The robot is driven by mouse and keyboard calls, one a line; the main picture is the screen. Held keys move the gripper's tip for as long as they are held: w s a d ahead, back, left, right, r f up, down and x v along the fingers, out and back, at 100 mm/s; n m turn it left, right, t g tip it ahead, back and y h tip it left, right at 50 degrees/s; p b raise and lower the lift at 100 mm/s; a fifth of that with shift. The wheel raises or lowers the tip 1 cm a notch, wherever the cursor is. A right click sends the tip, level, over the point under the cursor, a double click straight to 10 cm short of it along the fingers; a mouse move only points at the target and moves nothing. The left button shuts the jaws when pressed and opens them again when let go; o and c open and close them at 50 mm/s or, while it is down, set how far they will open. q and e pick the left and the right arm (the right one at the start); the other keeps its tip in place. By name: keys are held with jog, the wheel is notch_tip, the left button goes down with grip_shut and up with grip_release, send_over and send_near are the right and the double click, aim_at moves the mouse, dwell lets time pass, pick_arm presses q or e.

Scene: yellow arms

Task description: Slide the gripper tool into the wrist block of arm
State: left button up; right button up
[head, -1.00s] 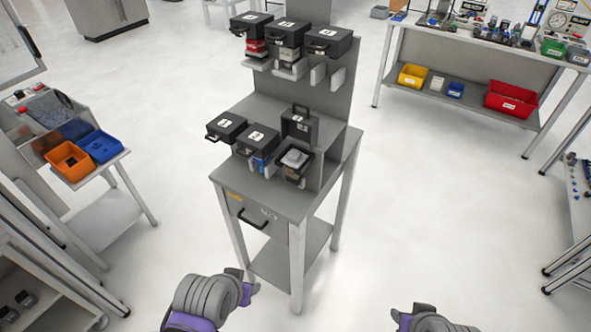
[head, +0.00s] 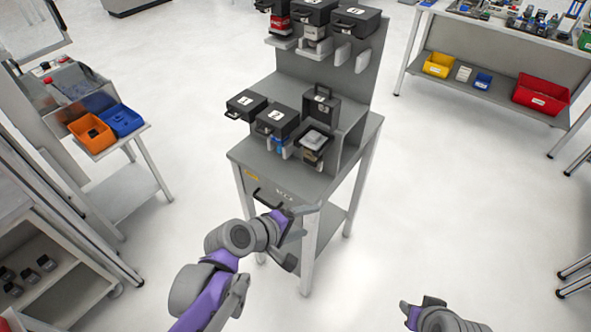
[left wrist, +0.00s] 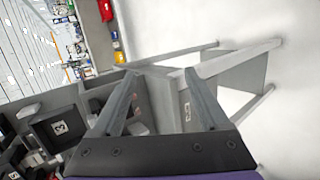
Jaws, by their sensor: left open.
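A grey tool stand (head: 235,153) in the head view holds black numbered holders: holder 1 (head: 246,104), holder 2 (head: 277,121), an upright black case (head: 321,106) and a holder with a pale grey block (head: 316,140). I cannot tell which part is the gripper tool, and no wrist block is clear. My left gripper (head: 298,226) is open and empty, in front of the stand's drawer handle (head: 270,200). In the left wrist view its two fingers (left wrist: 160,85) are spread, with the stand (left wrist: 205,68) beyond.
Upper holders (head: 356,20) sit on the stand's back panel. A left cart carries an orange bin (head: 91,132) and a blue bin (head: 120,119). A rear right bench has a yellow bin (head: 438,65) and a red bin (head: 541,95). Floor right of the stand is clear.

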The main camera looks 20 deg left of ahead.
pick_arm(q)
jog(key=w+r+n+t+h, duration=0.1)
jog(key=w+r+n+t, duration=0.15)
jog(key=w+n, duration=0.45)
jog(key=n+t, duration=0.5)
jog(key=n, duration=0.8)
send_near(309, 153)
jog(key=x, duration=0.3)
jog(key=shift+y, duration=0.4)
jog(key=x, duration=0.9)
jog(key=shift+d+f, duration=0.15)
jog(key=shift+f, duration=0.15)
jog(key=shift+s, duration=0.1)
grip_shut()
jog(key=shift+r, duration=0.4)
